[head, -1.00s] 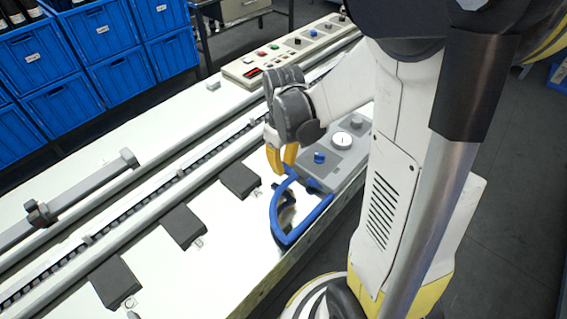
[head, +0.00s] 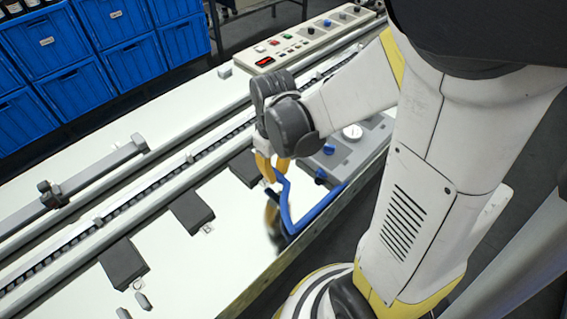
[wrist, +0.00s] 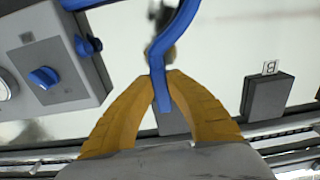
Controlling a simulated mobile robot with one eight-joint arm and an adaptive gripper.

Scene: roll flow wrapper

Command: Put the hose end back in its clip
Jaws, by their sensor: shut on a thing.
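My gripper (head: 273,178) is shut on the blue hose (head: 297,221) close to its free end, above the white machine top. In the wrist view the yellow fingertips (wrist: 162,80) pinch the hose (wrist: 176,28), and a short length of the hose end (wrist: 163,100) sticks out between the fingers. The other end of the hose runs to the grey control box (head: 349,160). A dark block (wrist: 174,122) lies behind the hose end, partly hidden by the fingers. I cannot clearly make out the hose clip.
Dark blocks (head: 192,212) with small tags line the rail on the machine top; one tagged block (wrist: 268,96) is right of my fingers in the wrist view. A button panel (head: 290,45) stands at the back. Blue crates (head: 118,20) are stacked beyond. The front strip is mostly clear.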

